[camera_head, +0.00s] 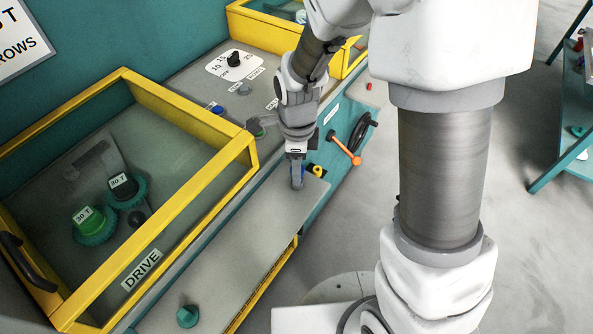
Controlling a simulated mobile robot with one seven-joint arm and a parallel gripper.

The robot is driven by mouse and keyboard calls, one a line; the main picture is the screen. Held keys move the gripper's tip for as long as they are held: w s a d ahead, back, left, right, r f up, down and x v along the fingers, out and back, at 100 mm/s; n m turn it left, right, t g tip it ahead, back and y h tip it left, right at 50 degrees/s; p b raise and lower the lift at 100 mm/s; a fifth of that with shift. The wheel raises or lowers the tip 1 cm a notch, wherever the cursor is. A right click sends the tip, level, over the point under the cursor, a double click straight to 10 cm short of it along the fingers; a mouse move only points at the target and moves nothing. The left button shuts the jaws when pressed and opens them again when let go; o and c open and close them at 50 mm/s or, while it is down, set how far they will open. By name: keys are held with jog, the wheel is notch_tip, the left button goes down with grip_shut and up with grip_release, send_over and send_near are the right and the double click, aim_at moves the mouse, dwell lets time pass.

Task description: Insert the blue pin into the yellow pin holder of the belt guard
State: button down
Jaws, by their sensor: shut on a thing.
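My gripper (297,182) points down over the far end of a long grey panel (245,245), which may be the belt guard. It is shut on the blue pin (303,171), of which only a small blue patch shows beside the fingers. The yellow pin holder (317,170) is a small block with a dark top, just right of the fingers at the panel's far end. The fingers hide the pin's lower part, so I cannot tell whether it is in or above the holder.
A black handwheel (364,130) and an orange-tipped lever (343,148) stick out right of my gripper. A teal knob (187,316) sits on the panel's near end.

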jog(key=shift+r+p, duration=0.6)
jog(key=shift+r, duration=0.2)
jog(key=shift+r+p, duration=1.5)
jog(key=shift+r, duration=0.3)
notch_tip(320, 180, up, 4)
jog(key=p, duration=0.3)
jog(key=shift+f, duration=0.1)
